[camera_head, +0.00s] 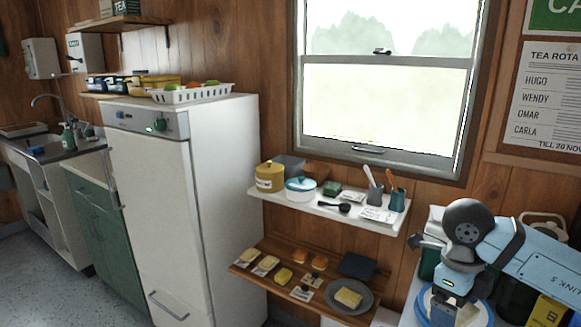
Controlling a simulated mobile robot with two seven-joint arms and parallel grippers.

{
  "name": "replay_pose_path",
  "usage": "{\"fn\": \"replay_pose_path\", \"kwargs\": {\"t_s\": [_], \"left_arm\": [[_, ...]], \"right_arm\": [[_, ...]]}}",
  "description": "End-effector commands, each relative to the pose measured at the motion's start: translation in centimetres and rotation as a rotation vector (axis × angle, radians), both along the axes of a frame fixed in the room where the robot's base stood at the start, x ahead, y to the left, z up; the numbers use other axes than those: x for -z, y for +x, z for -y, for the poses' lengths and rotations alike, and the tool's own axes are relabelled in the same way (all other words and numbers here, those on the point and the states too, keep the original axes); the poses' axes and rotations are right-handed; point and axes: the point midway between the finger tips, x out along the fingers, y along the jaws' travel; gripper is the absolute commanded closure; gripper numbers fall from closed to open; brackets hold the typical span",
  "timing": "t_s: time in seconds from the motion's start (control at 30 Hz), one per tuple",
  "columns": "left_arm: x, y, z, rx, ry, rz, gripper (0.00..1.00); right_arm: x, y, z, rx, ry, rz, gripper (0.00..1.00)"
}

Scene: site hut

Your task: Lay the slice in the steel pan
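A round grey dish (362,291), which may be the steel pan, sits at the right end of the low wooden shelf. A pale yellow slice-like piece (348,297) lies in it. Several other small bread-like pieces lie to its left on the same shelf, and I cannot tell which piece is the task's slice. My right arm comes in from the right. Its gripper (443,312) points down at the lower right, over a white, blue-rimmed round thing (423,304), well right of the grey dish. Its fingertips are too dark and cropped to read. My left gripper is out of view.
A white shelf (330,211) above the wooden shelf (262,280) holds a yellow canister (270,177), a blue-lidded pot (300,190) and utensil cups. A tall white fridge (224,200) stands left of both shelves. Dark and yellow items crowd around my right arm.

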Motion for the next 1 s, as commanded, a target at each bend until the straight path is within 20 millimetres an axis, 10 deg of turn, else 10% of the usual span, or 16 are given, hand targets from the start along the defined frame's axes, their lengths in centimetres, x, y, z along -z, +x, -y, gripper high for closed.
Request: {"fn": "replay_pose_path", "kwargs": {"t_s": [1.0], "left_arm": [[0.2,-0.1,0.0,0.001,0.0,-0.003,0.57]], "right_arm": [[0.3,0.0,-4.8,-2.316,0.001,0.002,0.31]]}}
